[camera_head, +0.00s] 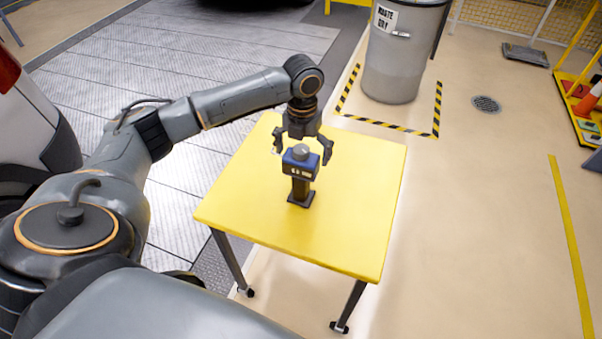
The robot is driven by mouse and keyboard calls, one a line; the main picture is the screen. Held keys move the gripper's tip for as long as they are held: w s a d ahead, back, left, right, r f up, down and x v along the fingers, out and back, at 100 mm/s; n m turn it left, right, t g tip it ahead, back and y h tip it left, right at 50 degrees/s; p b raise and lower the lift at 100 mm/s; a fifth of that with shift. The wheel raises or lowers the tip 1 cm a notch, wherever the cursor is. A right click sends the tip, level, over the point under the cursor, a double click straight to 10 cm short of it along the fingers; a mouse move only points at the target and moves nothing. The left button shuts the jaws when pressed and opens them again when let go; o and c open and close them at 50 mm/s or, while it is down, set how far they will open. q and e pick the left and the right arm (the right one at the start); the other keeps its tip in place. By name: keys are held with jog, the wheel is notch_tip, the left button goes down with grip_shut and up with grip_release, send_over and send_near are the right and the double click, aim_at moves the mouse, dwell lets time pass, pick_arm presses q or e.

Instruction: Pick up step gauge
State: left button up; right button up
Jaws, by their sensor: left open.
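The step gauge (300,168) has a blue body with a grey round top and a dark stand. It stands upright on the yellow table (352,205), near the middle of the top. My left gripper (302,155) is open and points down over the gauge. Its two fingers are on either side of the blue head, with a visible gap at the right finger. Whether the left finger touches the gauge I cannot tell. My right gripper is not in view.
A grey waste bin (400,55) stands behind the table inside yellow-black floor tape (395,127). A white vehicle (30,125) is at the left. A floor drain (486,104) and a rack with orange cones (588,100) are at the right. The rest of the tabletop is clear.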

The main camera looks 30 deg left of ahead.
aim_at(301, 178)
pick_arm(q)
jog(key=shift+a+f+p, duration=0.2)
jog(key=shift+f+p, duration=0.6)
jog(key=shift+f, duration=1.95)
jog(key=shift+r, duration=0.1)
jog(key=c, duration=1.3)
